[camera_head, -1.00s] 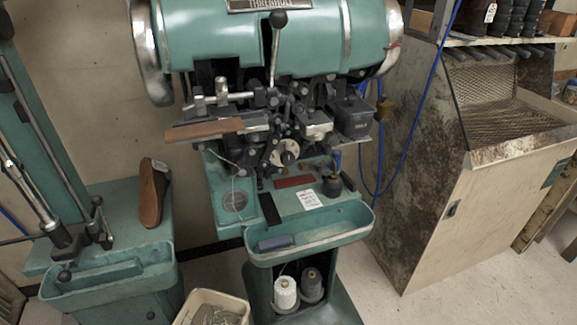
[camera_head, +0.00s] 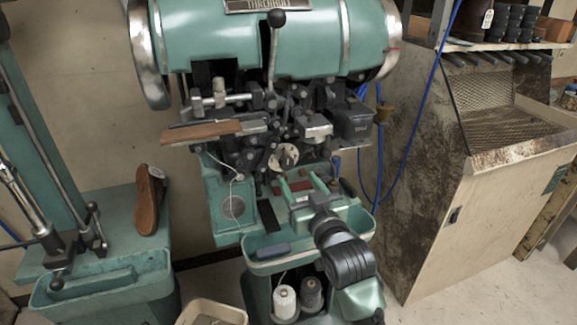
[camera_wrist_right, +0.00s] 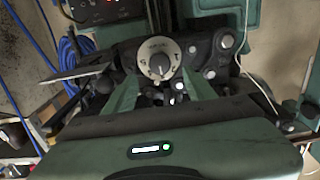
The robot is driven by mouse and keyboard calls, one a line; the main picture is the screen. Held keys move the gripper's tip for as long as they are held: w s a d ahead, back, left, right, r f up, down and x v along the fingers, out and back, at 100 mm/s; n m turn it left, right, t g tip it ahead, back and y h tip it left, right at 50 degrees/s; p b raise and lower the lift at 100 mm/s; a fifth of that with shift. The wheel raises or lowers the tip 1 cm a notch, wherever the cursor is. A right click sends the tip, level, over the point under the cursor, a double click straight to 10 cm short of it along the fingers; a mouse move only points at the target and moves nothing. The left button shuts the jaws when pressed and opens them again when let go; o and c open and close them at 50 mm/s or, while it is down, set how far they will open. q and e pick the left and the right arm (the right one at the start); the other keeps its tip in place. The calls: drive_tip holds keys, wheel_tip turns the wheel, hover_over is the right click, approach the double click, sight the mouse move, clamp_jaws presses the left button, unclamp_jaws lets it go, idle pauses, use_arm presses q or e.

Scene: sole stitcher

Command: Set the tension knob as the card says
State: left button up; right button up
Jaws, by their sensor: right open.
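The tension knob is the dark grip on a round pale dial (camera_head: 284,158) on the front of the green stitcher. In the right wrist view the dial (camera_wrist_right: 157,60) faces me, with a light mark on the knob; its small markings are not surely legible. My right gripper (camera_head: 301,181) reaches up from the lower right, open and empty, its green fingers just below and in front of the dial. In the wrist view the fingers (camera_wrist_right: 159,84) stand either side below the dial, apart from the knob. The card is hidden behind my right gripper. My left gripper is not in view.
The tray (camera_head: 262,267) below holds a dark block. A shoe (camera_head: 148,200) stands at left. A blue hose (camera_head: 405,135) hangs at right beside the worn cabinet (camera_head: 430,215).

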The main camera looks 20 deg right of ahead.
sight(288, 164)
drive_tip(key=w+p, duration=0.1)
drive_tip(key=w, duration=0.6)
drive_tip(key=shift+w+a+r, duration=0.1)
drive_tip(key=shift+w, duration=0.25)
clamp_jaws()
